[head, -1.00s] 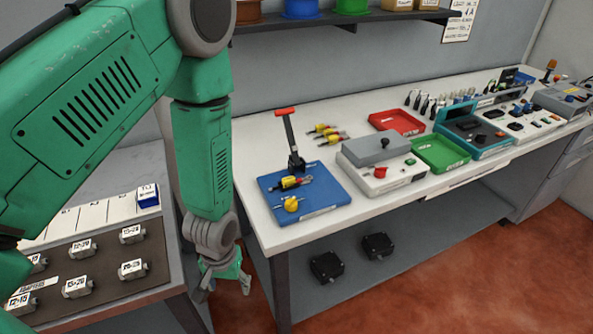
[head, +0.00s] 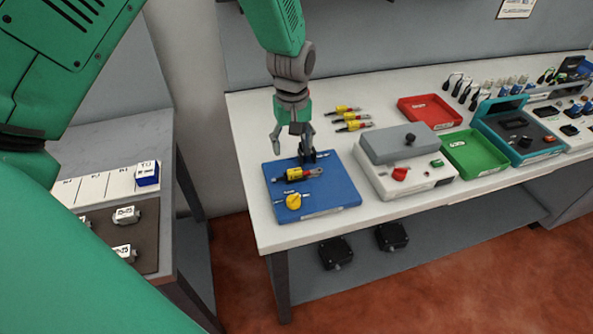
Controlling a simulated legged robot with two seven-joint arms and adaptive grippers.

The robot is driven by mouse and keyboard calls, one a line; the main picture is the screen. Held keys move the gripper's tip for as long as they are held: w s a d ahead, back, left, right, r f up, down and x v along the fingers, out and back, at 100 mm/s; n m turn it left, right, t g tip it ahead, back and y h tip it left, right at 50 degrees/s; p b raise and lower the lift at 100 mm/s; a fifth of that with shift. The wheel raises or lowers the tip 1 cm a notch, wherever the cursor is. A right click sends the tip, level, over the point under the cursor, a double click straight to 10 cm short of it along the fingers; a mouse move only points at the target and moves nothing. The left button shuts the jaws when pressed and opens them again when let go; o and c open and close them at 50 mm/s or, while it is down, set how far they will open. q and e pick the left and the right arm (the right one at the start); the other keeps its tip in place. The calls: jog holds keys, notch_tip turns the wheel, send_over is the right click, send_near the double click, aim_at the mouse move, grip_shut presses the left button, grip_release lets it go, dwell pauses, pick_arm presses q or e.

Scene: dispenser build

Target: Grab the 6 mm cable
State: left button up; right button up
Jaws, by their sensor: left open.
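My left gripper (head: 292,138) points down, open and empty, over the back of the blue board (head: 345,192). I cannot read which piece is the 6 mm cable. One yellow, red and black piece (head: 294,175) lies on the board, with a round yellow part (head: 294,201) in front of it. Several similar yellow and red pieces (head: 350,126) lie on the bench behind the board. The black base of a lever tool (head: 318,157) shows beside the fingers; its red handle is hidden behind my arm. My right gripper is out of view.
A grey box with a red knob (head: 405,185), a red tray (head: 429,109) and a green tray (head: 485,154) stand to the right. A teal device (head: 523,145) is farther right. A side table with labelled adapters (head: 126,215) is at left, across a gap.

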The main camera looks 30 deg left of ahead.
pick_arm(q)
send_over(295, 170)
jog(key=f, duration=0.3)
jog(key=w+f, duration=0.1)
jog(key=shift+a+f, duration=0.2)
jog(key=shift+a, duration=0.05)
jog(key=f, duration=0.1)
jog(key=f+p, duration=0.1)
jog(key=f, duration=0.1)
jog(key=s+f, duration=0.1)
jog(key=shift+d+f+p, duration=0.15)
jog(key=shift+d+p, duration=0.2)
jog(key=shift+p, duration=0.05)
jog(key=shift+w+f, duration=0.1)
jog(key=shift+f, duration=0.25)
jog(key=shift+a, duration=0.15)
jog(key=c, duration=1.3)
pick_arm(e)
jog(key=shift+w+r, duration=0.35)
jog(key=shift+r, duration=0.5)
